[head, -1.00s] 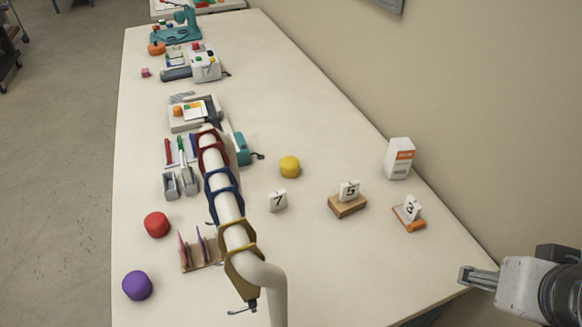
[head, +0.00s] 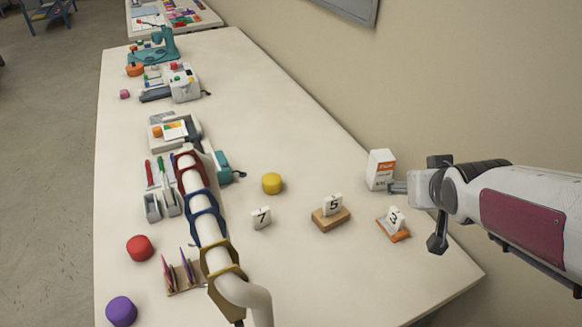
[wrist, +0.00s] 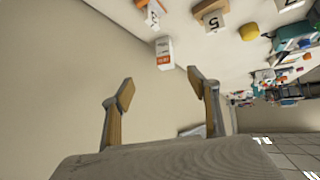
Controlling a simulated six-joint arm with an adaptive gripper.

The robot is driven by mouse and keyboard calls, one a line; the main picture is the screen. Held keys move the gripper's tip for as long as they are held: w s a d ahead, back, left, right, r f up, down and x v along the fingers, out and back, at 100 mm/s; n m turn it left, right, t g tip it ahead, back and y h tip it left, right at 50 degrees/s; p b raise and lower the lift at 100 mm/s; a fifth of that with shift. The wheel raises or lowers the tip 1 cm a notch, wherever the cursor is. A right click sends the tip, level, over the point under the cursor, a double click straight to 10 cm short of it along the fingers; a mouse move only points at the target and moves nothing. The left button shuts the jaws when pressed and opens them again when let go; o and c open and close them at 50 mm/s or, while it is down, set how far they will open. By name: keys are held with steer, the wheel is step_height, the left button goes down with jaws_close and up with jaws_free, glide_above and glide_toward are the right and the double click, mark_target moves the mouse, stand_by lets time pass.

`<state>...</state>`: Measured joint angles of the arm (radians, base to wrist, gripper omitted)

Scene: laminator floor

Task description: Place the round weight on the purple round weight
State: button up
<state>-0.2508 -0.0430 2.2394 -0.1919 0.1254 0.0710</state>
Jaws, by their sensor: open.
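The purple round weight (head: 121,311) sits at the near left corner of the table. A red round weight (head: 139,248) stands just beyond it, and a yellow round weight (head: 272,183) stands near the middle, also in the wrist view (wrist: 249,32). All three rest apart on the table. My gripper (head: 397,188) is at the right, in front of or beside the white and orange box (head: 380,169). In the wrist view my gripper (wrist: 160,88) has its fingers wide apart with nothing between them.
A curved white pipe with coloured clamps (head: 207,228) stands between the red and yellow weights. Number blocks 7 (head: 261,219), 5 (head: 333,205) and 3 (head: 394,218) stand right of it. A holder with upright cards (head: 183,273) is beside the red weight. The wall borders the right.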

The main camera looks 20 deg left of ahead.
steer(key=w+a+f+n+y, duration=0.1)
steer(key=w+a+f, duration=0.1)
steer(key=a, duration=0.3)
steer(key=w+a+f+n+y, duration=0.1)
steer(key=w+a+f, duration=0.2)
steer(key=a, duration=0.2)
steer(key=w+a+f+n+y, duration=0.1)
steer(key=w+a+f, duration=0.2)
steer(key=a, duration=0.2)
steer(key=shift+w+a+t, duration=0.3)
steer(key=shift+w+a, duration=0.05)
steer(key=shift+a, duration=0.05)
steer(key=a+f+n+y, duration=0.1)
steer(key=a+f+y, duration=0.2)
steer(key=a+f, duration=0.3)
steer(key=n+y, duration=0.2)
glide_toward(273, 182)
steer(key=shift+w+a+r+g, duration=0.1)
steer(key=shift+w+a+g, duration=0.1)
steer(key=shift+w, duration=0.4)
steer(key=shift+w+a+g, duration=0.2)
steer(key=shift+w, duration=0.35)
steer(key=shift+s+a+f, duration=0.15)
steer(key=shift+a+f, duration=0.15)
steer(key=shift+a, duration=0.15)
steer(key=shift+x, duration=1.2)
steer(key=shift+f, duration=0.1)
